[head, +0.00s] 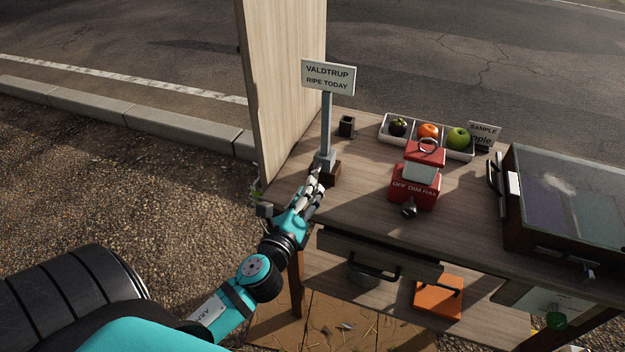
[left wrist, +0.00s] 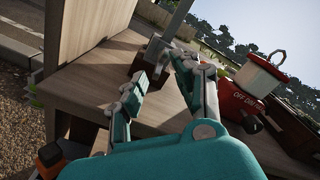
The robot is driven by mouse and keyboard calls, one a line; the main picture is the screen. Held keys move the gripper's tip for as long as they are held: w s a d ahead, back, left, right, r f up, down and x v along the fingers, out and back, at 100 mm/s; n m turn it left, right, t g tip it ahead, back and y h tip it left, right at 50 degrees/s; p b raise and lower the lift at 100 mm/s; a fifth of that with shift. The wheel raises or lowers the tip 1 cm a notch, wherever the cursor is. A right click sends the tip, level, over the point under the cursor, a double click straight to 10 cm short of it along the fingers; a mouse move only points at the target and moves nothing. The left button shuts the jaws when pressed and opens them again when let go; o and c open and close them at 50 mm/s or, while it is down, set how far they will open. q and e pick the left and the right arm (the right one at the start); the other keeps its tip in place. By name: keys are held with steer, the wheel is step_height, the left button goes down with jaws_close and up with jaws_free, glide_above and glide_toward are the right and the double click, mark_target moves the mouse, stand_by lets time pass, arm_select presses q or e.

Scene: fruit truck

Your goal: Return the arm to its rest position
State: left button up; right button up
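My left arm comes in from the lower left in the head view. Its left gripper (head: 316,184) is over the left front corner of the wooden counter (head: 355,205), close to the foot of the sign post. In the left wrist view the fingers of the left gripper (left wrist: 168,70) stand apart, with bare wood between them and nothing held. The sign's dark wooden base (left wrist: 149,56) is just beyond the fingertips; contact cannot be told. My right gripper is not in view.
The sign (head: 328,76) stands on its post beside a tall wooden panel (head: 282,85). A red lantern-like box (head: 415,188), a fruit tray (head: 386,134) and a glass-topped case (head: 560,256) are to the right. A shelf below holds an orange object (head: 437,300). Open gravel lies left.

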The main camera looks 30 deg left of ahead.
arm_select(q)
steer(key=shift+v, duration=0.9)
